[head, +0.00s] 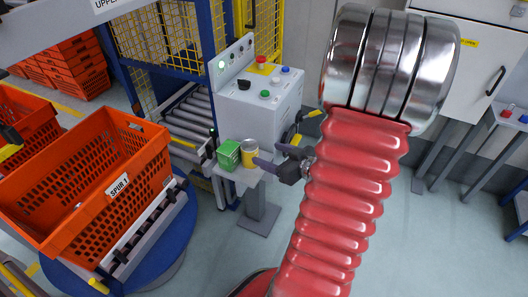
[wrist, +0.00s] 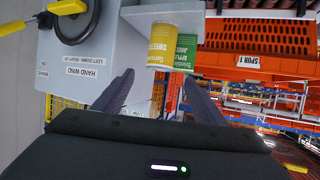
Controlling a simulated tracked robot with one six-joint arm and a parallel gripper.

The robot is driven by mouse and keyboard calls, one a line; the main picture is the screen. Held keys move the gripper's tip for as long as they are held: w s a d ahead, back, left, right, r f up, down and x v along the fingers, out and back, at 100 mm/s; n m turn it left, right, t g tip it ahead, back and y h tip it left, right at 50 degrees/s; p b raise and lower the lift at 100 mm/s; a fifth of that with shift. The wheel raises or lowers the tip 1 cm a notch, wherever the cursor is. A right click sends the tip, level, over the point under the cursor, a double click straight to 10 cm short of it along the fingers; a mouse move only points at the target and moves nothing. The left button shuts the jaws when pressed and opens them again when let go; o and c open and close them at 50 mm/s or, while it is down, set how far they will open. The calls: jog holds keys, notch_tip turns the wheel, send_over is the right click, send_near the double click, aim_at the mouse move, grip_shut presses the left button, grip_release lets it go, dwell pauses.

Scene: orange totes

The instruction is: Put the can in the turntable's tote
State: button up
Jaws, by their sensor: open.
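The yellow can (head: 250,153) stands upright on a small grey shelf beside the control box. Whether a finger touches the can is unclear. The turntable's tote (head: 120,189), orange and labelled SPUR 1, stands at left on the blue turntable (head: 172,240) and looks empty.
A green juice carton (head: 228,155) stands close to the can, on its left in the head view. The grey control box (head: 262,97) with buttons rises behind them. A handwheel (wrist: 78,22) is close by in the wrist view. Other orange totes (head: 65,68) stand behind.

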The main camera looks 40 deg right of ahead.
jog(key=shift+v, duration=1.35)
jog(key=shift+w, duration=0.1)
jog(key=w+a+r+g+h, duration=0.3)
jog(key=w+r+g+h, duration=0.15)
jog(key=w+r, duration=0.4)
jog(key=s+a+r+g+y, duration=0.1)
jog(key=s+a, duration=0.3)
jog(key=a, duration=0.5)
jog(key=s+a+r+g+y, duration=0.1)
jog(key=s+a+r+y, duration=0.1)
jog(key=s+a, duration=0.3)
jog(key=s+a+r+g+y, duration=0.1)
jog(key=s+a+r+y, duration=0.1)
jog(key=a, duration=1.1)
jog(key=shift+s+a+r+n, duration=0.3)
jog(key=shift+s+r, duration=0.15)
jog(key=shift+s, duration=0.7)
